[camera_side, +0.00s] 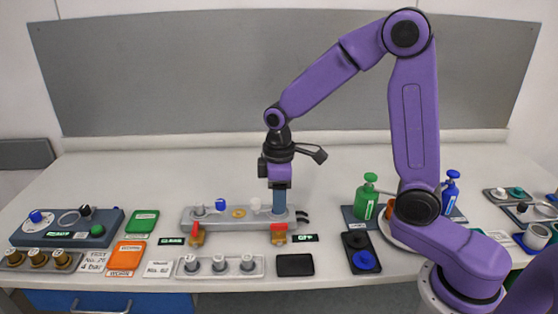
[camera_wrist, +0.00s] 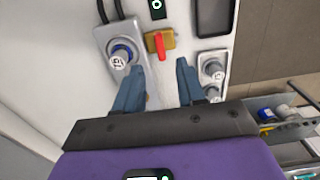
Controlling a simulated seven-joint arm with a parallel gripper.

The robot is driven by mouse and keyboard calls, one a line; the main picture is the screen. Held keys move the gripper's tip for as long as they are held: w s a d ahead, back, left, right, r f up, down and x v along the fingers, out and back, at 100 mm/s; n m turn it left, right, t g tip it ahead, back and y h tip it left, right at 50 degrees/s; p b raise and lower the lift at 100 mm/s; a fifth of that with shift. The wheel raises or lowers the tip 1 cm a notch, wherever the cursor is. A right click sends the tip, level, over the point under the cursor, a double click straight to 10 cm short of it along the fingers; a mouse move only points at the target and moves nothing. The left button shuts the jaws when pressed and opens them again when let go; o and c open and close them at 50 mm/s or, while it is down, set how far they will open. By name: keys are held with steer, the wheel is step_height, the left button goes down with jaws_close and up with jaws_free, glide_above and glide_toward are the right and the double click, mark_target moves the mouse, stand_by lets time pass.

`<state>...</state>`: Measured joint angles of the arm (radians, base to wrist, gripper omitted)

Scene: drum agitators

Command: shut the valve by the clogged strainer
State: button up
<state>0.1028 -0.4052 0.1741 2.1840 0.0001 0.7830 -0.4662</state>
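Two valves with red handles stand in front of a grey strainer block (camera_side: 240,216): a left valve (camera_side: 197,234) and a right valve (camera_side: 278,233). Small dark labels lie beside them, a left label (camera_side: 172,241) and a right label (camera_side: 305,238); I cannot read them surely. My gripper (camera_side: 279,210) points down at the right end of the block, close behind the right valve. In the wrist view my gripper (camera_wrist: 160,70) has its fingers apart with nothing between them. The right valve (camera_wrist: 160,43) lies just beyond the fingertips, its red handle lengthwise in the picture. The left valve is hidden there.
A tray with several grey knobs (camera_side: 218,266) and a black pad (camera_side: 295,265) lie in front. Orange (camera_side: 127,254) and green (camera_side: 142,221) cards lie left. The table behind is clear.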

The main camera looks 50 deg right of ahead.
step_height(320, 180, up, 10)
steer(key=shift+r, duration=0.2)
steer(key=shift+s, duration=0.1)
stand_by(0.3)
steer(key=s+d+f+n, duration=0.1)
steer(key=s+f+n, duration=0.1)
steer(key=s, duration=1)
steer(key=s+f+n, duration=0.1)
steer(key=s+f, duration=0.3)
steer(key=s, duration=0.8)
steer(key=shift+d+f+n, duration=0.25)
steer(key=shift+d+n, duration=0.15)
